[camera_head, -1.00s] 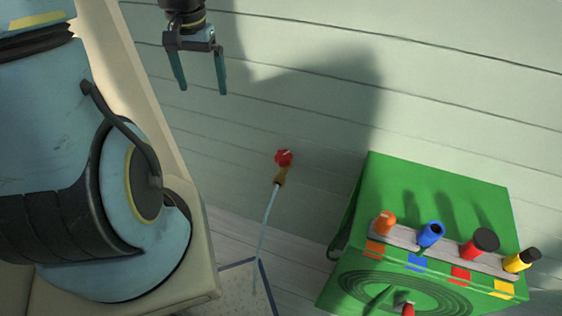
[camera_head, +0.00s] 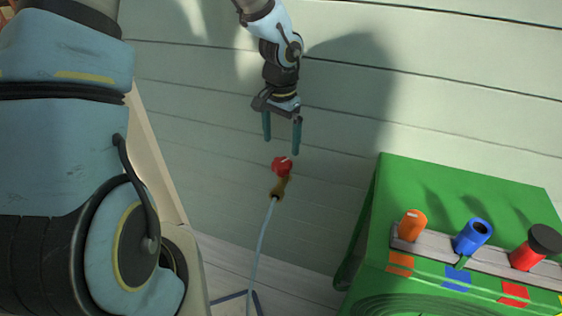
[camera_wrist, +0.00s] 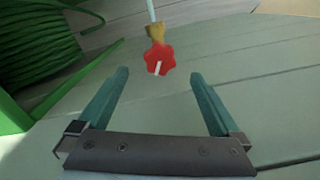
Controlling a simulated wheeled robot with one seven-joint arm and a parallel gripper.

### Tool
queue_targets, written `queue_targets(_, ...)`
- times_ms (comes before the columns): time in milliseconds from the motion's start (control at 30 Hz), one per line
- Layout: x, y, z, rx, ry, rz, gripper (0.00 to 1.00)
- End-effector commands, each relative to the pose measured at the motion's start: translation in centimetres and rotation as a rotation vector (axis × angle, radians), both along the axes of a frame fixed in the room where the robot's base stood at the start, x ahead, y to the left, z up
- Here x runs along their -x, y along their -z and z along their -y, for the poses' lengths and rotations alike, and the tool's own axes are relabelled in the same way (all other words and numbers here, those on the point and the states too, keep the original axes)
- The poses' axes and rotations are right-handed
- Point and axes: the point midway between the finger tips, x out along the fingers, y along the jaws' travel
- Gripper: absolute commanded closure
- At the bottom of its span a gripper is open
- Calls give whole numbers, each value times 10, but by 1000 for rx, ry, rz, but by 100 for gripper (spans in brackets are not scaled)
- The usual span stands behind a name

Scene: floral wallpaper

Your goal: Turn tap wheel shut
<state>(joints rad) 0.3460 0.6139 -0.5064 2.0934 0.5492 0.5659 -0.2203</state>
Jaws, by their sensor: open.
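The red tap wheel (camera_head: 282,166) sits on a brass tap (camera_head: 278,187) by the pale plank wall. A thin pale stream runs down from the tap. My gripper (camera_head: 282,146) is open and empty, just above the wheel in the head view, with its fingers pointing down. In the wrist view the red wheel (camera_wrist: 159,59), with a white mark on it, lies beyond the fingertips and between their lines. The gripper (camera_wrist: 159,74) does not appear to touch it. The brass tap body (camera_wrist: 155,31) shows behind the wheel.
A green box (camera_head: 430,190) stands to the right, with a rail (camera_head: 425,250) of orange, blue and red fittings on top. In the wrist view, a coiled green hose (camera_wrist: 35,45) is at the upper left. Plank wall surrounds the tap.

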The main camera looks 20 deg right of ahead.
Motion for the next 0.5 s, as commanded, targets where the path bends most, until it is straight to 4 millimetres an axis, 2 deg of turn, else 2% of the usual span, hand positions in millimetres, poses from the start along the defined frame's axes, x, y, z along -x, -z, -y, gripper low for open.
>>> queue_targets(33,1,13,0,-1,1,-4,0)
queue_targets(200,1,43,0,-1,1,-3,0)
queue_targets(333,1,59,0,-1,-1,-2,0)
queue_targets(500,0,69,0,0,-1,0,0)
